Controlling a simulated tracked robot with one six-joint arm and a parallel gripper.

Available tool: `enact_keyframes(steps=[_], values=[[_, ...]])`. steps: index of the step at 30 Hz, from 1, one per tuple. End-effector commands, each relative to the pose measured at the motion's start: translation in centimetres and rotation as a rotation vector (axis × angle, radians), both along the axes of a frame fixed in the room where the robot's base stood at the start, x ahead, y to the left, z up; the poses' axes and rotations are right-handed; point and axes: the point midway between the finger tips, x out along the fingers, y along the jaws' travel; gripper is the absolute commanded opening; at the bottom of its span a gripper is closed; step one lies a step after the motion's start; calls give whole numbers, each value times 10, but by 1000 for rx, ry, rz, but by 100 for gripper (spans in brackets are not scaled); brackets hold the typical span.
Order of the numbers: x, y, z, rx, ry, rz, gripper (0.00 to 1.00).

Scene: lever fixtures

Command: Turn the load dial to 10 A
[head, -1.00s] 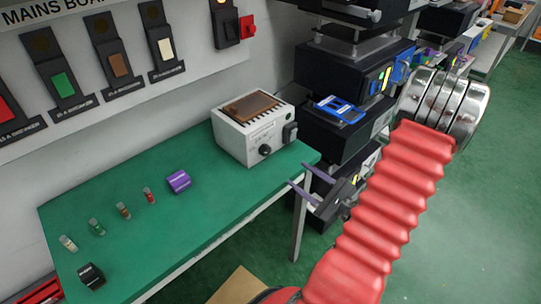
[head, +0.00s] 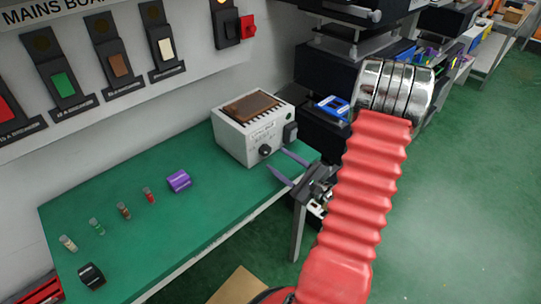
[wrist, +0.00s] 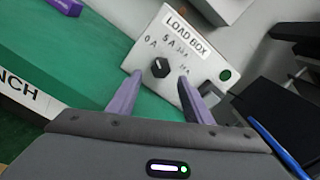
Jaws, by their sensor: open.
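The load box (head: 250,128) is a white box with a brown top on the right end of the green bench. Its black dial (head: 265,150) is on the front face. In the wrist view the dial (wrist: 160,68) sits below the "LOAD BOX" label, with markings such as "0 A" and "5 A" around it; the lower-right markings are too small to read surely. My gripper (head: 282,166) is open and empty, its two purple fingers pointing at the box front. In the wrist view the gripper (wrist: 157,95) has its fingertips just short of the dial, either side of it, apparently not touching.
Breakers hang on the wall board (head: 125,45). Dark equipment (head: 322,130) stands right of the box.

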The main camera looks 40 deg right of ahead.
Motion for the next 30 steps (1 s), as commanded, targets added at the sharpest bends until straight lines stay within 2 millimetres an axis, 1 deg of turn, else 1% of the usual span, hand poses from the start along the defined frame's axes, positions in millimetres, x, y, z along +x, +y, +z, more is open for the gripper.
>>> enact_keyframes(steps=[1,6,12,16,23,30], values=[[7,1,0,-1,-1,3,46],[27,2,0,0,-1,3,46],[44,1,0,-1,0,0,46],[48,1,0,0,0,0,46],[48,1,0,0,0,-1,46],[48,1,0,0,0,-1,30]])
